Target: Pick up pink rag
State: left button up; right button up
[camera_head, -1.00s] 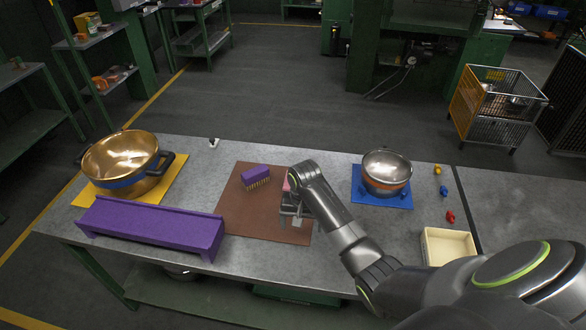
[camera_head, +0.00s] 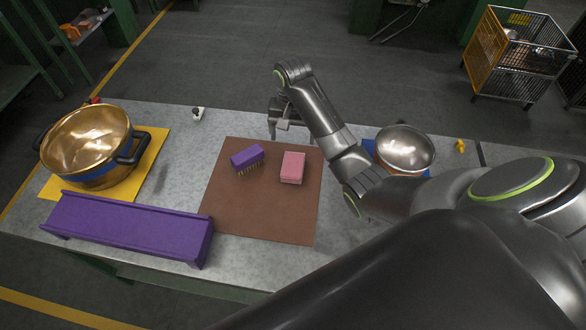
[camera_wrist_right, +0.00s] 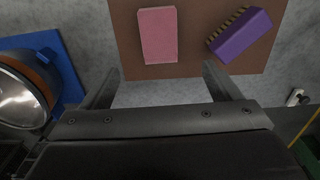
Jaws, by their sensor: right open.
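The pink rag (camera_head: 292,168) looks like a folded rectangular block and lies flat on the brown mat (camera_head: 262,215). A purple brush (camera_head: 247,157) with bristles lies to its left. My right gripper (camera_head: 279,128) is open and empty, above the table near the mat's far edge, behind the rag and apart from it. In the right wrist view the pink rag (camera_wrist_right: 158,36) shows whole, ahead of the spread fingers (camera_wrist_right: 161,84), with the purple brush (camera_wrist_right: 240,36) to its right. My left gripper does not show.
A gold pot (camera_head: 86,145) stands on a yellow mat at the left. A purple bench-like rack (camera_head: 128,228) lies in front of it. A small yellow piece (camera_head: 460,146) lies beyond.

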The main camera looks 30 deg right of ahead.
jog(key=p, duration=0.1)
send_over(293, 163)
notch_tip(293, 163, down, 8)
jog(key=shift+w+f, duration=0.1)
jog(key=shift+f, duration=0.1)
jog(key=shift+f+p, duration=0.6)
jog(key=shift+f, duration=2.5)
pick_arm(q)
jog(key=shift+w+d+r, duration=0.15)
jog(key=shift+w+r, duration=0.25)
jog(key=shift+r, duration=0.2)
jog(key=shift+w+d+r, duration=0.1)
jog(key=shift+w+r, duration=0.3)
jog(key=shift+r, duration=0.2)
pick_arm(e)
jog(key=shift+c, duration=0.2)
jog(key=c, duration=1)
jog(key=shift+c, duration=0.2)
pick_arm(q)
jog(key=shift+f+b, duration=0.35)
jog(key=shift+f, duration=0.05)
pick_arm(e)
notch_tip(293, 163, up, 10)
jog(key=shift+r, duration=0.1)
